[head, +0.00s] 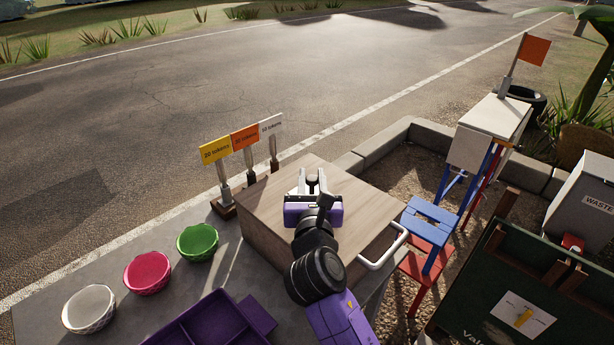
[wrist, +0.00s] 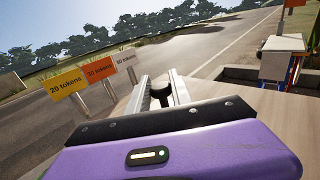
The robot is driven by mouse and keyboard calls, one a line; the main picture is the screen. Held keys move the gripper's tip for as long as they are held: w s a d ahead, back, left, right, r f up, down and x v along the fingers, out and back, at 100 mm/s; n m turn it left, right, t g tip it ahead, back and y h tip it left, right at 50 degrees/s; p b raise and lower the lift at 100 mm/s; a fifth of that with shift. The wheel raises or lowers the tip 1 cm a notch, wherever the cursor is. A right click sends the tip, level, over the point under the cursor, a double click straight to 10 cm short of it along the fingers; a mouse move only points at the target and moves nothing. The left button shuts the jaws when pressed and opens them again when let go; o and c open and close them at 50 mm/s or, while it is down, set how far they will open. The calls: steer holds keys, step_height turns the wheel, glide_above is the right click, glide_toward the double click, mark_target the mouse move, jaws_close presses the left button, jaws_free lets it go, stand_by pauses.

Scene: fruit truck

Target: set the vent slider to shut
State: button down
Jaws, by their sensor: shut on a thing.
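My gripper (head: 312,180) is over the top of the wooden box (head: 262,205), toward its far side. Its two pale fingers are shut on a small dark round knob (wrist: 167,92), which appears to be the vent slider's knob. The knob also shows between the fingers in the head view (head: 312,183). The slot or track of the slider and any shut mark are hidden under my gripper, so its setting cannot be told.
Token signs (head: 245,140) stand left of the box. White (head: 89,309), pink (head: 147,273) and green (head: 197,243) bowls and a purple tray (head: 215,325) lie at the left. A white handle (head: 388,258) sits at the box's right. A blue stool (head: 432,218) stands beyond.

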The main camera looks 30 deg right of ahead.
steer(key=c, duration=1.2)
jaws_free()
steer(key=shift+v, duration=3.9)
